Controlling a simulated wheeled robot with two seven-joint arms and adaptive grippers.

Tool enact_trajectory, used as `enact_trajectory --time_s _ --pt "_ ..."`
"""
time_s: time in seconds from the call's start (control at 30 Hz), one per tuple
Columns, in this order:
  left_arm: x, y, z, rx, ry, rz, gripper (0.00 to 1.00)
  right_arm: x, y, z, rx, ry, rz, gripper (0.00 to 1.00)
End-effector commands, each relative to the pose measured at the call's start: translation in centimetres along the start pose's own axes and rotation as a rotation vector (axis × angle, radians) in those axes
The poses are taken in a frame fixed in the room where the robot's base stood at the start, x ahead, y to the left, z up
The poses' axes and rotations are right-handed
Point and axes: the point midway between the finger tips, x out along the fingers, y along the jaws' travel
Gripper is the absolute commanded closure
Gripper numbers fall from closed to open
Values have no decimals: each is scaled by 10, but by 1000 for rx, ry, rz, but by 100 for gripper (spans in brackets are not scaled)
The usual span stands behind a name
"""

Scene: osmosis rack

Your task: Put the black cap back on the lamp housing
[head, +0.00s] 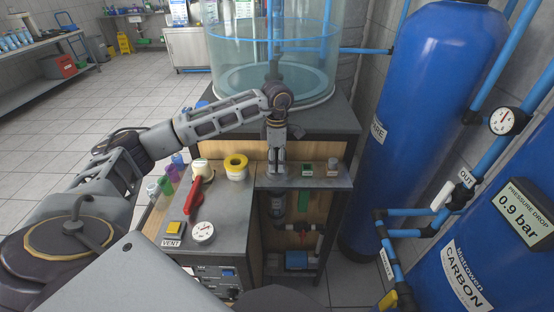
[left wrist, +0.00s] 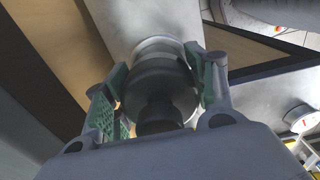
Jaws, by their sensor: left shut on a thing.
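My left gripper (head: 278,166) points down at the raised shelf in the middle of the head view. In the left wrist view its green-padded fingers (left wrist: 160,92) are shut on the sides of the black cap (left wrist: 160,78), a round stepped piece with a narrower knob. A pale round rim (left wrist: 158,46), possibly the lamp housing, shows just beyond the cap. I cannot tell whether the cap touches or sits on it. In the head view the gripper hides the cap and most of what is under it. My right gripper is not in view.
The shelf (head: 338,181) holds two small fittings (head: 307,169) right of the gripper. A clear tank (head: 240,60) stands behind, blue vessels (head: 425,110) right.

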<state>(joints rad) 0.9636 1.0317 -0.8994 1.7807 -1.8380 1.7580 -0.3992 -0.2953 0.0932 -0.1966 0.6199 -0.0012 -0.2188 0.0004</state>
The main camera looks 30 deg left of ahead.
Motion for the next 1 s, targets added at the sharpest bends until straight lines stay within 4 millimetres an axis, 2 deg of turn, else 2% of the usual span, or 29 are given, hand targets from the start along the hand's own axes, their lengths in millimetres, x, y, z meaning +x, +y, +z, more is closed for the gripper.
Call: enact_trajectory --time_s 0.73,0.77,0.93,1.0 --pt "7 0 0 0 0 0 67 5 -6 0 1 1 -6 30" --pt "7 0 0 0 0 0 43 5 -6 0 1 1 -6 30" --pt "7 0 0 0 0 0 21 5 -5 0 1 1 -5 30" --pt "7 0 0 0 0 0 19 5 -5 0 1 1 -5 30"
